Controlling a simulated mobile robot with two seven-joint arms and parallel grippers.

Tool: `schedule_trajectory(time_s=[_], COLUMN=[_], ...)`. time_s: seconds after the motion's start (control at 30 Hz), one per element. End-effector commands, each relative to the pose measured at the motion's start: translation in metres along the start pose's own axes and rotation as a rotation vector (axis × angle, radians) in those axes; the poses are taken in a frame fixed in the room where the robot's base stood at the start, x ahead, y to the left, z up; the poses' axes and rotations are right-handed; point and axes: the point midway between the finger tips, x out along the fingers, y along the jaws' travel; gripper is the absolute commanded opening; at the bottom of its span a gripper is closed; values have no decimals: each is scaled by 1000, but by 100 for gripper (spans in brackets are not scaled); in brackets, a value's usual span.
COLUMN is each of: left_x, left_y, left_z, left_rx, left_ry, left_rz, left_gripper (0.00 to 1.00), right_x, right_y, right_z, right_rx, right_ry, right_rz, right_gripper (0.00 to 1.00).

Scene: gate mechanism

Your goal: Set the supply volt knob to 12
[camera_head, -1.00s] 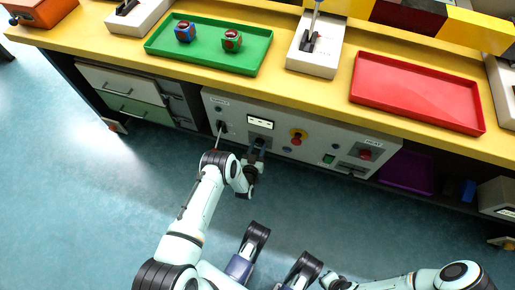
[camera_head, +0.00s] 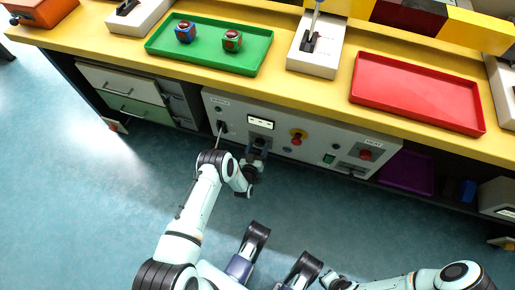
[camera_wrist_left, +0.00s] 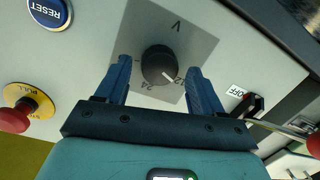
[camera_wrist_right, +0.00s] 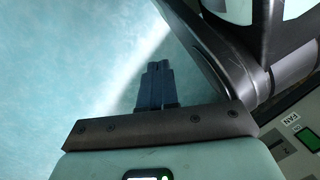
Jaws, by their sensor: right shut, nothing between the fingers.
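The supply volt knob (camera_wrist_left: 158,62) is a round black dial on a grey square plate marked V, seen in the left wrist view. Its white pointer is on the side of the 12 mark; the 24 mark is below the knob. My left gripper (camera_wrist_left: 159,72) is open, one finger on each side of the knob, with visible gaps to it in the picture. In the head view my left gripper (camera_head: 257,150) is in front of the panel and hides the knob. My right gripper (camera_wrist_right: 158,68) is shut and empty over the floor in the right wrist view.
A black OFF switch (camera_wrist_left: 252,104) is right of the knob in the left wrist view. A blue RESET button (camera_wrist_left: 48,12) and a red knob on a yellow base (camera_wrist_left: 28,112) are at left. The yellow bench (camera_head: 320,92) overhangs the panel. The floor in front is clear.

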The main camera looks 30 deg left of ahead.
Motion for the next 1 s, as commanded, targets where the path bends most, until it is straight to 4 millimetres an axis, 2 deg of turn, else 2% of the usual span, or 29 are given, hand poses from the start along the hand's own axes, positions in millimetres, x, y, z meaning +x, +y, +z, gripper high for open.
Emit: schedule_trajectory(time_s=[0.37,0.47,0.77,1.0], left_x=[-6,-19,-85,-124], left_y=[0,1,1,0], left_z=[0,0,-2,0], left_rx=[2,2,1,1], left_ry=[-2,-4,-4,-3], left_rz=[1,1,0,0], left_gripper=[69,69,69,69], right_x=[-3,-10,-49,-60], right_y=[-2,-9,-44,-49], right_z=[-2,-10,-47,-36], right_rx=[-2,-10,-47,-55], right_ry=[9,36,175,150], right_rz=[-4,-16,-80,-89], right_gripper=[0,0,0,0])
